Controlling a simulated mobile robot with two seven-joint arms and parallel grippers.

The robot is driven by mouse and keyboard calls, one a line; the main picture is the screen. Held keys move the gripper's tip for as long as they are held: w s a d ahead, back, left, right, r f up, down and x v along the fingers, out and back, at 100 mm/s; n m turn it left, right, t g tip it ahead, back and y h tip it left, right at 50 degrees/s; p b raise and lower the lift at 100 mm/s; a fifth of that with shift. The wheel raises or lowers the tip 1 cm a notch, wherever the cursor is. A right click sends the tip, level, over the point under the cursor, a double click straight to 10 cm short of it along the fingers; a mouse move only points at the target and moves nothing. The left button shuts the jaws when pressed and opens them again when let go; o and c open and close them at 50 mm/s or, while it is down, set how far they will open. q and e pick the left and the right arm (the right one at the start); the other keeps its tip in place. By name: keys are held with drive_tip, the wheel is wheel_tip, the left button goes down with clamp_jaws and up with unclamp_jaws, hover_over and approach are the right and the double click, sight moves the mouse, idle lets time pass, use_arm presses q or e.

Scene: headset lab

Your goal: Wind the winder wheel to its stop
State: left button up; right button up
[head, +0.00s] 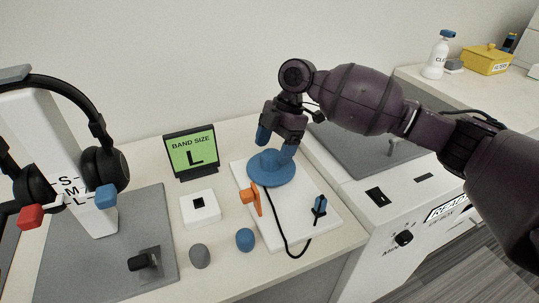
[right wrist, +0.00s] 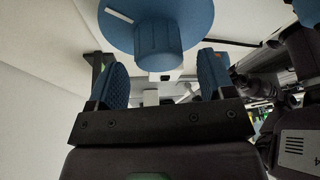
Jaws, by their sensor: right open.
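The blue winder wheel (head: 271,177) lies flat on a white board, and it also shows in the right wrist view (right wrist: 195,15). A gap shows on each side of the hub, so nothing is gripped. The head view partly hides the hub behind a finger. My left gripper is not in view.
The white board (head: 316,230) also carries an orange lever (head: 250,200), a black cable and a small blue-and-black part (head: 320,207). A green "BAND SIZE L" sign (head: 192,152) stands behind left. A headset stand (head: 48,130) is at left. Grey (head: 200,256) and blue (head: 245,240) knobs lie in front.

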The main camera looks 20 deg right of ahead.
drive_tip(key=shift+x, duration=1.2)
drive_tip(key=c, duration=0.9)
